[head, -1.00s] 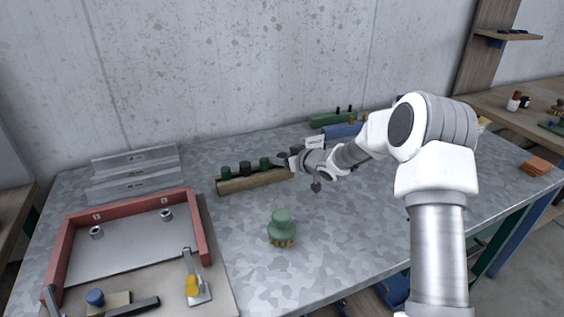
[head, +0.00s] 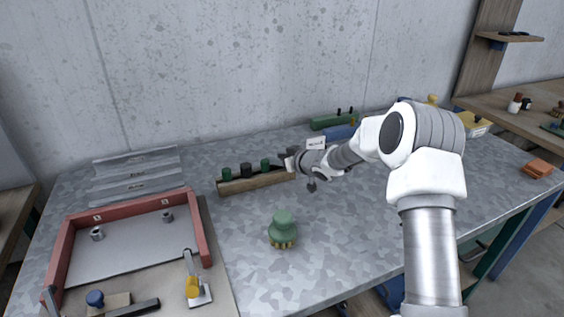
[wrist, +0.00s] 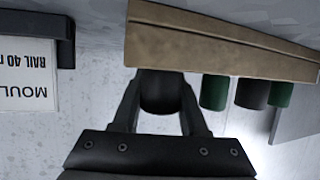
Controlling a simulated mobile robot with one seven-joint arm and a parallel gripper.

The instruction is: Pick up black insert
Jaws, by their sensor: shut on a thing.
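A wooden rack (head: 256,182) stands on the table and also shows in the wrist view (wrist: 220,45), where the picture looks upside down. A green insert (head: 227,174), a black insert (head: 246,170) and another green insert (head: 265,165) stand in it. My gripper (wrist: 160,105) is at the rack's right end in the head view. Its two fingers are shut on a dark, black-looking insert (wrist: 160,92), beside the nearest green insert (wrist: 214,92). The held insert's end meets the rack's edge in the wrist view; I cannot tell whether it is still seated.
A green knob-like tool (head: 283,230) stands in front of the rack. A red-framed mould tray (head: 203,230) is at the left. A white label card (wrist: 25,80) stands beside the gripper. Green (head: 333,121) and blue blocks lie behind. The table's front middle is clear.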

